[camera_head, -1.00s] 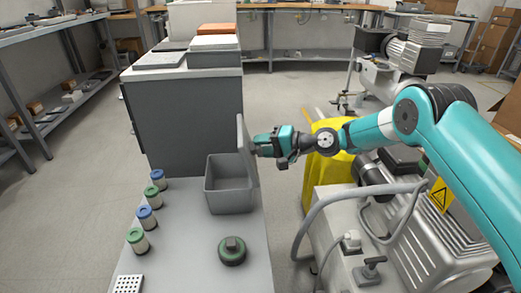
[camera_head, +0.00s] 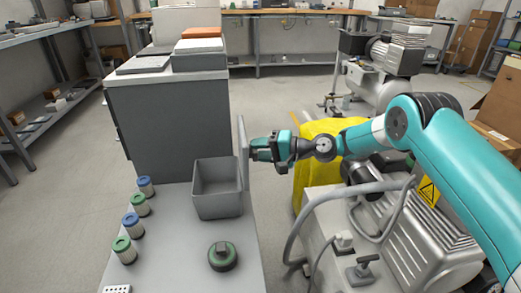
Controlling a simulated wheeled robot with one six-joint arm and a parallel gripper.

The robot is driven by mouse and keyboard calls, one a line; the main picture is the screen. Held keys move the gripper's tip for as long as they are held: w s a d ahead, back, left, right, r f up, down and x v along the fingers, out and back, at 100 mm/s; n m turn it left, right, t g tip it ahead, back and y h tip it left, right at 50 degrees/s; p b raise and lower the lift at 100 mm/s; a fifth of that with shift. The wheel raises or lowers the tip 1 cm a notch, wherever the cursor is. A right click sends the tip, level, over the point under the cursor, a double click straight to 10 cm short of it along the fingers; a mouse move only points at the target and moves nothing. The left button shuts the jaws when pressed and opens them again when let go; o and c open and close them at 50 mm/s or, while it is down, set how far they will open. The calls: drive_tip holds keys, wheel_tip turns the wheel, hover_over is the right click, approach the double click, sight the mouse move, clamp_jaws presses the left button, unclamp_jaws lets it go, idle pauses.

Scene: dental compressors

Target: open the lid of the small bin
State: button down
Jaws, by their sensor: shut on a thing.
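The small grey bin (camera_head: 218,203) stands on the grey bench top, its inside visible from above. Its lid (camera_head: 243,150) stands upright along the bin's right side, swung open. My gripper (camera_head: 254,150) is at the lid's right face, with its jaws shut on the lid near mid-height. The fingertips are small and partly hidden against the lid.
Several small canisters with blue and green tops (camera_head: 131,224) stand left of the bin. A round dark green-topped part (camera_head: 222,256) sits in front of it. A grey cabinet (camera_head: 170,125) stands behind. A compressor with a hose (camera_head: 390,235) and a yellow cover (camera_head: 318,175) are at right.

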drive_tip(key=shift+s+f, duration=0.2)
drive_tip(key=shift+f, duration=0.45)
drive_tip(key=c, duration=0.8)
unclamp_jaws()
drive_tip(key=shift+a, duration=0.15)
drive_tip(key=shift+o, duration=0.2)
drive_tip(key=shift+w+r, duration=0.1)
drive_tip(key=shift+r, duration=0.15)
wheel_tip(320, 180, up, 20)
drive_tip(key=p, duration=0.4)
drive_tip(key=shift+p, duration=0.4)
